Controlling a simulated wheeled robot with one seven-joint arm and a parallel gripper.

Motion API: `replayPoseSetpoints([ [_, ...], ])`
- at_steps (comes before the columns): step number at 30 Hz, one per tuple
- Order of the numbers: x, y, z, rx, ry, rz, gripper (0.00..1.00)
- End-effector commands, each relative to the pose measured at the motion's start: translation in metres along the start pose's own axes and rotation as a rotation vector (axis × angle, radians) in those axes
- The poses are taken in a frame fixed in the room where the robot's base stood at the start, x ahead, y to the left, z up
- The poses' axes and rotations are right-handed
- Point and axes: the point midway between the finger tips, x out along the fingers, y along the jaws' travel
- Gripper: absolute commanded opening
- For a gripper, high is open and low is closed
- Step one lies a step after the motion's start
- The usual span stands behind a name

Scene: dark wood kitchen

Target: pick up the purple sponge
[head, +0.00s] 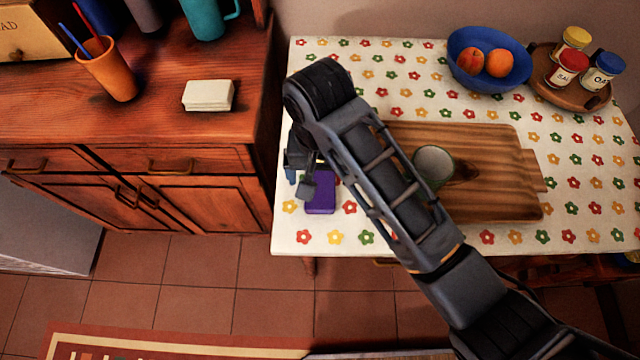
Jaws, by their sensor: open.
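The purple sponge (321,194) lies on the flowered tablecloth near the table's left end, close to the front edge. My gripper (304,180) is just above and to the left of the sponge, pointing down. My arm reaches in from the lower right and covers part of the area around it. The gripper is open. I cannot tell from this view whether its fingers are around the sponge or only beside it, and one finger overlaps the sponge's left side.
A wooden board (490,170) with a cup (433,166) is right of my arm. A blue bowl (466,76) of fruit and a round tray (540,87) of jars stand behind. A wooden cabinet (170,160) is at left, holding an orange cup (108,72) and a white block (208,96).

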Motion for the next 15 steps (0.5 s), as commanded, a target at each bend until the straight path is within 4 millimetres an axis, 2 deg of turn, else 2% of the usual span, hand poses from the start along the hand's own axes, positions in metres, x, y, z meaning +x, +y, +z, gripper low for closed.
replayPoseSetpoints([
  [9, 0.042, 0.002, 0.001, 0.0, -0.001, 0.001, 0.94],
  [15, 0.049, 0.002, 0.001, -0.001, 0.0, 0.0, 0.94],
])
